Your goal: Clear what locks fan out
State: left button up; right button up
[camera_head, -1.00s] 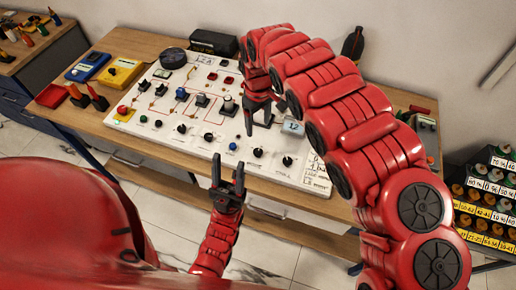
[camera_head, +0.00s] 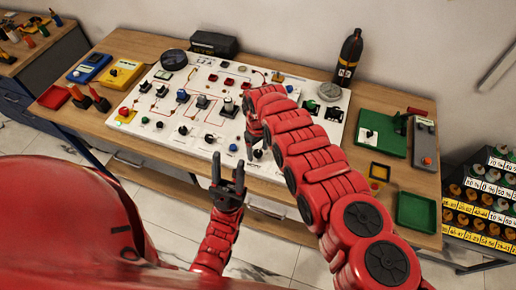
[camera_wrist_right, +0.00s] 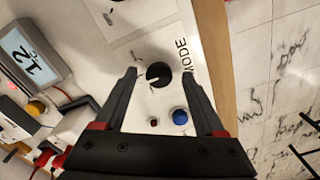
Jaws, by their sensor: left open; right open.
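The white rig panel (camera_head: 152,92) lies on the wooden table, with knobs, switches and lines on its face. In the right wrist view, a black knob (camera_wrist_right: 159,74) beside the word MODE is between the fingertips of my right gripper (camera_wrist_right: 159,76). The fingers are open around or just above it; contact cannot be told. A blue button (camera_wrist_right: 180,116) and a small red part (camera_wrist_right: 153,122) are near the knob. In the head view my right gripper (camera_head: 257,146) is over the panel's front, partly hidden by its arm. My left gripper (camera_head: 228,172) is open and empty before the panel's front edge.
A display (camera_wrist_right: 25,60) reading 12 shows in the right wrist view. A round gauge (camera_head: 329,91), dark bottle (camera_head: 349,58), green box (camera_head: 382,132) and green tray (camera_head: 416,211) are at right. Yellow (camera_head: 121,73) and blue (camera_head: 89,67) meters stand at left.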

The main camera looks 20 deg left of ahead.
jog(key=shift+f, duration=0.1)
grip_shut()
dwell(0.4)
jog(key=n+b, duration=0.2)
jog(key=shift+w+d+f+b, duration=0.1)
jog(key=shift+w+f+b, duration=0.1)
jog(key=shift+b, duration=0.2)
jog(key=n+b, duration=0.6)
jog(key=shift+s+b, duration=0.1)
jog(key=shift+b, duration=0.2)
jog(key=shift+r+n+b, duration=0.2)
jog(key=shift+n+b, duration=0.75)
jog(key=shift+n, duration=0.05)
